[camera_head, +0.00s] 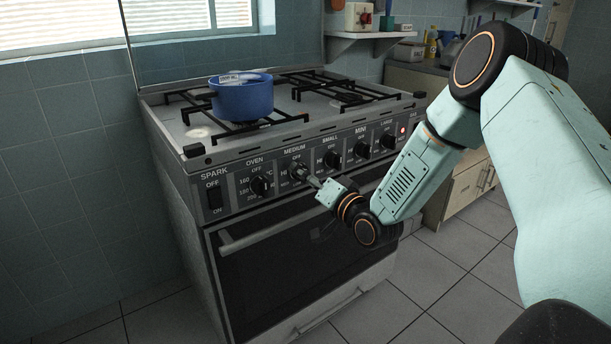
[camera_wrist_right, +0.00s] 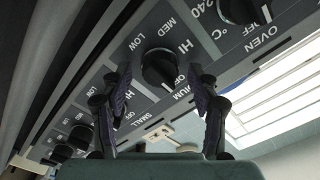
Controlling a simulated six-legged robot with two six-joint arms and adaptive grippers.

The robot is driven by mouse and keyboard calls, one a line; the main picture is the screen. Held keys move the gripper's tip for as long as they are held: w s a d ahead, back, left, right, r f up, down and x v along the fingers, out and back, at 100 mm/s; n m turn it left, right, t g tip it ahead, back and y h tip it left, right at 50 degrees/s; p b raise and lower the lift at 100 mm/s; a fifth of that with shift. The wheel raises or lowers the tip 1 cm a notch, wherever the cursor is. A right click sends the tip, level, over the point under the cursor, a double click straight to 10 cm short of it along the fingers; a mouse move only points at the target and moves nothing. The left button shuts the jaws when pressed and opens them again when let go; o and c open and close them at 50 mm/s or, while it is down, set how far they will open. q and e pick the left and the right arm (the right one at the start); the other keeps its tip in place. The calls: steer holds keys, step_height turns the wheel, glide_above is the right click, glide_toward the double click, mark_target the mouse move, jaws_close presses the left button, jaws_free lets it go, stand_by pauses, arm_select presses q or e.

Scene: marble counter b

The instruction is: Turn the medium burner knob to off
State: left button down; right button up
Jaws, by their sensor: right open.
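The medium burner knob (camera_head: 297,168) is a black round knob on the stove's front panel, under the label MEDIUM. In the head view my right gripper (camera_head: 309,178) is at this knob and partly hides it. In the right wrist view the knob (camera_wrist_right: 160,67) appears between the two dark fingers of the right gripper (camera_wrist_right: 161,80), with a visible gap on each side. The gripper is open. HI and OFF are printed beside the knob; its exact setting is hard to tell. My left gripper is not in view.
The oven knob (camera_head: 260,186) is left of the medium knob, and the small knob (camera_head: 332,158) is close on its right. The oven handle (camera_head: 270,233) juts out below. A blue pot (camera_head: 242,98) stands on the stove top.

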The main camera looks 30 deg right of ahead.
steer(key=n+p, duration=0.4)
steer(key=n, duration=0.5)
steer(key=shift+p, duration=0.4)
steer(key=s+p, duration=0.4)
steer(key=s, duration=0.3)
steer(key=shift+d, duration=0.3)
